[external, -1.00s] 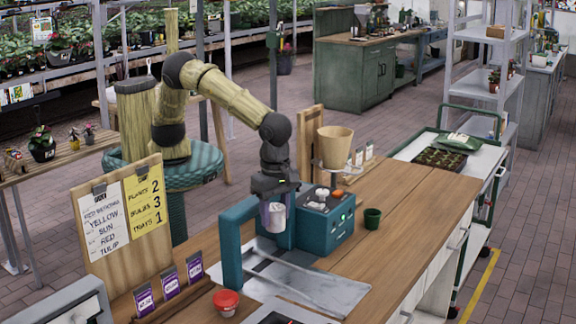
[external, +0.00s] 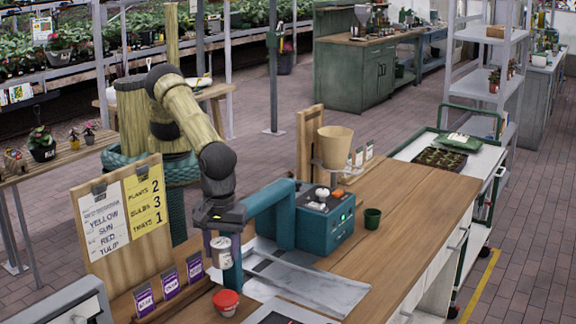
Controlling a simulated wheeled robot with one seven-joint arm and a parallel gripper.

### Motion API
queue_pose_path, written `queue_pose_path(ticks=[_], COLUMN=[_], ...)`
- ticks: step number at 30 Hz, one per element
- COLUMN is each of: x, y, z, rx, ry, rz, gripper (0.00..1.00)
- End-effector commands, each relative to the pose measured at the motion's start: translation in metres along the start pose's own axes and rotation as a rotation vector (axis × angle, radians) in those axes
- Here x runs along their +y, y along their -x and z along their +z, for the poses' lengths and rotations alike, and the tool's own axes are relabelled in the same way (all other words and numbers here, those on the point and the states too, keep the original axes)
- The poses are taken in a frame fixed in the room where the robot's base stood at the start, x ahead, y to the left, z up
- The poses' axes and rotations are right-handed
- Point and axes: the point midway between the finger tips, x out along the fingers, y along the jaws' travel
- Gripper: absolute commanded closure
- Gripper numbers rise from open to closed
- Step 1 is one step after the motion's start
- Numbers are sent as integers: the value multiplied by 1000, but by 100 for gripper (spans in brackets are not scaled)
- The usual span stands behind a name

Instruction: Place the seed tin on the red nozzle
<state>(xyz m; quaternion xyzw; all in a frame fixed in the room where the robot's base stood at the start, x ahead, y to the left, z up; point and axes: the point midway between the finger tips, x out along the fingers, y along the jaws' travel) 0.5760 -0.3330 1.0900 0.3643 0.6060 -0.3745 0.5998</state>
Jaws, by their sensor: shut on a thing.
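My gripper (external: 221,246) is shut on a small pale tin (external: 221,258), the seed tin by its look, and holds it upright above the bench, left of the teal machine. My wrist covers the tin's top.
The teal machine (external: 322,222) has knobs on top and a bent teal arm reaching left. Purple packets (external: 170,283) and a sign board (external: 123,215) border the left. The right benchtop is clear.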

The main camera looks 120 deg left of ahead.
Motion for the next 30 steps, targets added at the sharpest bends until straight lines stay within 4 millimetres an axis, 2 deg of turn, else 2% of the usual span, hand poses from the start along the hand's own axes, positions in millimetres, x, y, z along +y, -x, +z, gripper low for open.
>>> queue_pose_path(ticks=[3,7,18,27,30], x=[0,0,1,1,2], y=[-21,-40,-47,-80,-82], z=[-1,0,0,-1,0], rx=[5,2,0,2,-1], ry=[2,1,1,2,2], rz=[-1,-1,0,-1,0], gripper=[83,83,83,83,83])
